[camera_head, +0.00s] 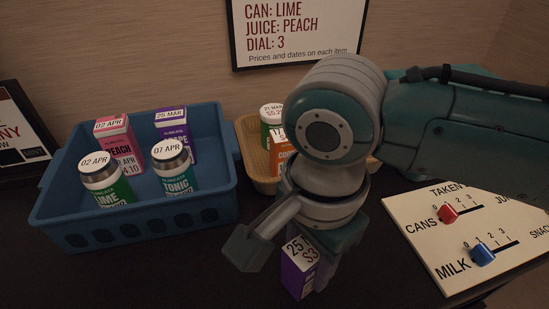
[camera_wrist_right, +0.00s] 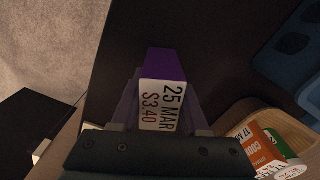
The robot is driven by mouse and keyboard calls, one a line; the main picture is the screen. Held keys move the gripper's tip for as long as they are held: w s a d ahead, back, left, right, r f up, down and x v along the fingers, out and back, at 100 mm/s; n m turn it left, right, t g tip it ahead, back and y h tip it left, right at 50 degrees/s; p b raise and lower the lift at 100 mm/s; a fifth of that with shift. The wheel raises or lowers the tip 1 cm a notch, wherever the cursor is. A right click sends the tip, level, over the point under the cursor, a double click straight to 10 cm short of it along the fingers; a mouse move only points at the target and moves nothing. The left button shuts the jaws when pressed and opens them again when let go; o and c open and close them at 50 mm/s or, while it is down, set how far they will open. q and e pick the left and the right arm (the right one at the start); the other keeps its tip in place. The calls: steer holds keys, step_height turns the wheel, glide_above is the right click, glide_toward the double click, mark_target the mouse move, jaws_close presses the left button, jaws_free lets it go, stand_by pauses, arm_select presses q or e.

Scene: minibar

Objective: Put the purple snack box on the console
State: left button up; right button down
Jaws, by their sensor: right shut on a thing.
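My right gripper (camera_head: 306,272) is shut on the purple snack box (camera_head: 298,278), pointing down over the dark surface (camera_head: 215,272). In the right wrist view the purple box (camera_wrist_right: 163,65) sits upright between the two fingers of the gripper (camera_wrist_right: 160,95). Its white top label reads 25 MAR and $3.40. I cannot tell whether its base touches the dark surface. My left gripper is not in view.
A blue crate (camera_head: 150,232) at left holds a pink box, another purple box and two cans. A tan basket (camera_head: 250,165) with a can and an orange box stands behind my right arm. A white slider panel (camera_head: 430,255) lies at right. A sign (camera_head: 297,30) hangs behind.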

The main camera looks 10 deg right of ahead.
steer(key=shift+c, duration=2)
jaws_free()
step_height(320, 180, up, 12)
steer(key=p, duration=0.4)
steer(key=shift+r, duration=0.1)
steer(key=s+a+f+n+y, duration=0.2)
steer(key=s+a+n, duration=0.1)
steer(key=s+n, duration=0.15)
steer(key=s+d+n+t+h, duration=0.1)
steer(key=s+d+n, duration=0.3)
steer(key=d+n, duration=0.1)
steer(key=s+d+n+t, duration=0.2)
steer(key=s+d+n, duration=0.1)
steer(key=d+n, duration=0.2)
steer(key=shift+s+d+n+t+h, duration=0.3)
steer(key=shift+s+d+n+h, duration=0.1)
steer(key=shift+d, duration=0.75)
